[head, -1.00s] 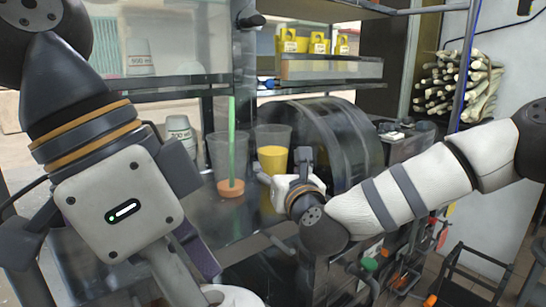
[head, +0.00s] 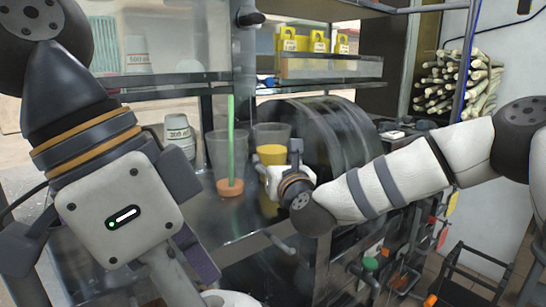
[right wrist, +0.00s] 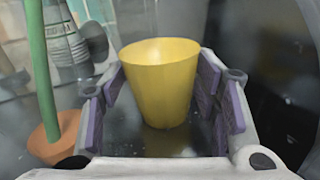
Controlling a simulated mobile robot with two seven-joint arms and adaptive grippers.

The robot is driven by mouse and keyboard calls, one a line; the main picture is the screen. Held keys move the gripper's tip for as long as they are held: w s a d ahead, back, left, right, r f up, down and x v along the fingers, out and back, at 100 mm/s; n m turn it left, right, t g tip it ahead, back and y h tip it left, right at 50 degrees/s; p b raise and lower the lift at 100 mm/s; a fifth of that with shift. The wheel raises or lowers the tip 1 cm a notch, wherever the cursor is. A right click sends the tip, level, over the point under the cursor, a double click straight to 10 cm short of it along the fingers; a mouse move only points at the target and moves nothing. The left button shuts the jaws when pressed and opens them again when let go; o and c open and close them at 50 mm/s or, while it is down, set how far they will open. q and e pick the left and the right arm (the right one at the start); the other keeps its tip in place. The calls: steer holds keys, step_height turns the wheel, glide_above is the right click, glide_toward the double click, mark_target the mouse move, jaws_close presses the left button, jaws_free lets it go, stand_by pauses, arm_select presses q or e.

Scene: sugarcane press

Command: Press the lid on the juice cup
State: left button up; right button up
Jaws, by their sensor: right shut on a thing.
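The juice cup is clear-walled with yellow juice (head: 271,154) inside. It stands on the dark counter at the middle of the head view. In the right wrist view the yellow juice (right wrist: 160,90) fills the space between purple finger pads. My right gripper (head: 281,170) is shut on this cup from its right and front side and hides its lower part. My left gripper (head: 190,215) hangs at the lower left, apart from the cup; its fingertips are partly hidden by its own body, so its opening is unclear. I cannot make out a lid.
A white cup stack (head: 178,130) is farther left. A large dark drum (head: 325,135) rises behind the right gripper. Yellow holders (head: 318,42) sit on the upper shelf.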

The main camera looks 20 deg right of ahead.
mark_target(276, 147)
steer(key=shift+r, duration=0.15)
steer(key=shift+r, duration=1.5)
steer(key=shift+s+r, duration=0.15)
steer(key=shift+r, duration=0.1)
arm_select(q)
steer(key=r, duration=0.1)
steer(key=s+r+p, duration=0.1)
steer(key=r, duration=0.1)
steer(key=shift+r+t+p, duration=0.3)
steer(key=shift+t, duration=0.1)
arm_select(e)
steer(key=s+d, duration=0.3)
steer(key=s, duration=0.5)
steer(key=s+d, duration=0.3)
steer(key=s, duration=0.5)
steer(key=shift+s, duration=0.3)
steer(key=shift+d, duration=0.1)
steer(key=o, duration=0.6)
steer(key=c, duration=0.9)
steer(key=shift+f, duration=0.1)
